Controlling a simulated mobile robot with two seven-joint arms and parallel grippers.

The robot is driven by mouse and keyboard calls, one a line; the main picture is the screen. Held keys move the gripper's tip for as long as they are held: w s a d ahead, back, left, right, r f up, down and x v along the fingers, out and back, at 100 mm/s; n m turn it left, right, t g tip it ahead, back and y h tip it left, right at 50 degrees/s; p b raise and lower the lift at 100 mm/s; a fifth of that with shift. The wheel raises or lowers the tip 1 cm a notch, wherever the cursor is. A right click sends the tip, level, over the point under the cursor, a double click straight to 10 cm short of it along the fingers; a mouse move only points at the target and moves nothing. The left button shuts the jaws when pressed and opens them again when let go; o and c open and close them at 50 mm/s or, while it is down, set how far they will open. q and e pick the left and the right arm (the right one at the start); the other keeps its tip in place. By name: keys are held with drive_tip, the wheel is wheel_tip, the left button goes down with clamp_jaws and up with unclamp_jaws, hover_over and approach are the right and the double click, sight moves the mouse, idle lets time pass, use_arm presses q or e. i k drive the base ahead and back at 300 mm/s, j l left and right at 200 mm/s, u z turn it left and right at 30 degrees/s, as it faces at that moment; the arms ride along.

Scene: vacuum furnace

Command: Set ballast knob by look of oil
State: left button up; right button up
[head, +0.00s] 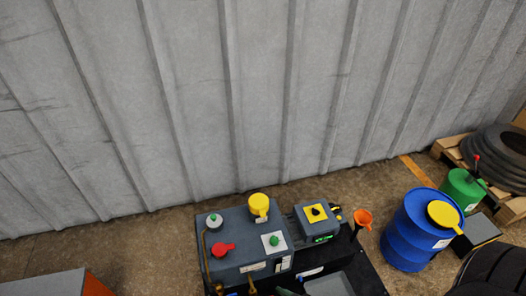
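A blue-grey pump unit (240,225) stands on a dark base at the bottom middle of the head view. On its top are a green knob on a white plate (274,240), a red handle (222,249), a yellow cap (259,205) and a small green-and-white knob (214,219). A smaller grey box to the right has a black knob on a yellow plate (316,211). I cannot tell which is the ballast knob. No oil sight glass can be made out; the unit's front is mostly cut off. Neither gripper is in view.
An orange funnel (362,217) stands right of the small box. Farther right are a blue drum (412,232) with a yellow lid, a green can (462,188) and a wooden pallet (512,208) with coiled hose. A grey ribbed wall (200,100) closes the back.

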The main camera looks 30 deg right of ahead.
sight(274, 241)
drive_tip(key=l+z, duration=0.1)
drive_tip(key=z, duration=0.35)
drive_tip(key=l+z, duration=0.1)
drive_tip(key=z, duration=0.35)
drive_tip(key=k, duration=0.3)
drive_tip(key=l, duration=0.05)
